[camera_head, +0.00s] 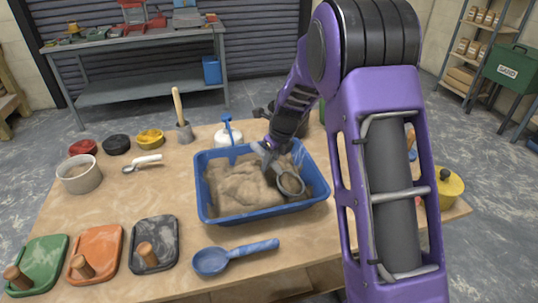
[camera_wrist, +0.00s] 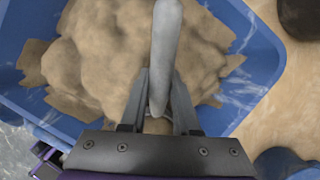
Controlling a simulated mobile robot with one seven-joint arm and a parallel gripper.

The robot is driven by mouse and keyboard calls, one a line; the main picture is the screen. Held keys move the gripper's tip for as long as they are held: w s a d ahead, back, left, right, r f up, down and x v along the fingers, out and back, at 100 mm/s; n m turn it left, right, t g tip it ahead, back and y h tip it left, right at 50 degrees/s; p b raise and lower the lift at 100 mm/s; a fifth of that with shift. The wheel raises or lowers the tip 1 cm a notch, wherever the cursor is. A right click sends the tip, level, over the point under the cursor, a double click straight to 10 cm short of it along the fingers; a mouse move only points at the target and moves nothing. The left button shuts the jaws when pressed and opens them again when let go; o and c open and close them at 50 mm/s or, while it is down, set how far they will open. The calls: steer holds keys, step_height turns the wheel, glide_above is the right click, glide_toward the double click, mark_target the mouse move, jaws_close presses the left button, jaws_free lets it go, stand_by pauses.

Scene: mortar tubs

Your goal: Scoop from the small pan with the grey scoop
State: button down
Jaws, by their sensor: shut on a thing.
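A blue pan (camera_head: 262,214) filled with a mound of tan, sand-like material (camera_head: 240,188) stands mid-table; it also fills much of the wrist view (camera_wrist: 278,62). My gripper (camera_head: 268,152) is over the pan's right half, shut on the handle of a grey scoop (camera_head: 289,182). In the wrist view, the light grey handle (camera_wrist: 165,45) runs between the two fingers (camera_wrist: 159,105) and up the picture. The scoop's round bowl is low at the mound's right side, inside the pan. Whether it touches or holds material, I cannot tell.
A blue scoop (camera_head: 235,257) lies in front of the pan. A blue-handled tool (camera_head: 230,138) stands at its back edge. Trowel-like boards (camera_head: 153,244) line the front left. A cream pot (camera_head: 80,174), small bowls and a white-handled scoop (camera_head: 143,163) sit left.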

steer(key=shift+s+d+r+g+h+p, duration=0.1)
steer(key=shift+r+g+h+p, duration=0.4)
steer(key=shift+p, duration=1.55)
steer(key=shift+r, duration=0.1)
steer(key=shift+s+d+r+g+h, duration=0.2)
steer(key=shift+r+g+h, duration=0.25)
steer(key=shift+g+h, duration=0.35)
steer(key=shift+g, duration=0.3)
steer(key=shift+w+a+r, duration=0.15)
steer(key=shift+w+r, duration=0.05)
steer(key=shift+r, duration=0.85)
steer(key=shift+w+a+r, duration=0.15)
steer(key=shift+r, duration=0.85)
